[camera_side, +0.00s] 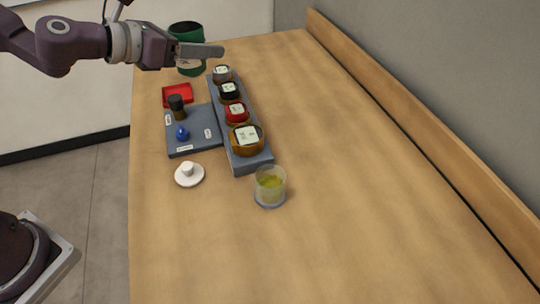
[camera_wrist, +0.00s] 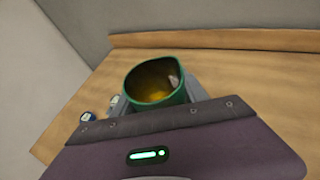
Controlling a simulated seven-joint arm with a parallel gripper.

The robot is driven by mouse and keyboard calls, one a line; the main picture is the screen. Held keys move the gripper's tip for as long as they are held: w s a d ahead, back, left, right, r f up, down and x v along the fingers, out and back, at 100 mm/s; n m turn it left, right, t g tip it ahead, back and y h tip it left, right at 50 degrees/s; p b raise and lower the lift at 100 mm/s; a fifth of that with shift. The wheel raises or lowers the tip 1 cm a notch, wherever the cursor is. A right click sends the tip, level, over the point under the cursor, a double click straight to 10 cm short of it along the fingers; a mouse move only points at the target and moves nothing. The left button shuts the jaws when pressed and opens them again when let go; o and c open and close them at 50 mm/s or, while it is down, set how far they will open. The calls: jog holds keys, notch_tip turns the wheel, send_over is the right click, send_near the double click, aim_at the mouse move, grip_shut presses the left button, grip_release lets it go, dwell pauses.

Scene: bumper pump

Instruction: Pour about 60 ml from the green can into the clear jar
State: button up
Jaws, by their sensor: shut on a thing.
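The green can (camera_side: 186,30) is at the far end of the table, held in my gripper (camera_side: 205,50). The fingers are shut around its middle and hide part of it. It looks roughly upright; I cannot tell if its base touches the table. In the wrist view the can (camera_wrist: 158,102) shows its open mouth with amber liquid inside. The clear jar (camera_side: 270,187) stands open on the near part of the table, well away from the can, with some yellow-green liquid in it.
A grey rack (camera_side: 249,163) of several labelled jars runs between can and clear jar. Left of it are a grey board (camera_side: 201,150) with a blue item (camera_side: 182,133) and a dark-topped bottle (camera_side: 177,107), a red tray (camera_side: 178,94) and a white knobbed lid (camera_side: 189,176). The table's right side is clear.

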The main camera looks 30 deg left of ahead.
jog(key=s+d+r+m+g+h, duration=0.3)
jog(key=s+d+m+g+h, duration=0.6)
jog(key=s+d+m+g, duration=0.65)
jog(key=d+f+t, duration=0.1)
jog(key=f, duration=0.6)
jog(key=s+d+f+n, duration=0.1)
jog(key=f, duration=0.7)
jog(key=f+t, duration=0.1)
jog(key=f, duration=0.7)
jog(key=shift+s+d+f+n+t, duration=0.25)
jog(key=shift+s+d+t, duration=0.1)
jog(key=shift+s+d, duration=0.05)
jog(key=shift+w, duration=0.1)
jog(key=shift+w+d+r+n+g+y, duration=0.15)
jog(key=shift+w+r+n+g+y, duration=0.1)
jog(key=shift+w+n+g+y, duration=0.25)
jog(key=w+r+n+g, duration=0.1)
jog(key=n, duration=0.1)
jog(key=w+r+n+g+y+p, duration=0.1)
jog(key=r+n+g, duration=0.1)
jog(key=w+d+r+n+g, duration=0.1)
jog(key=n+g, duration=0.1)
jog(key=shift+r+p, duration=0.2)
jog(key=shift+p, duration=0.1)
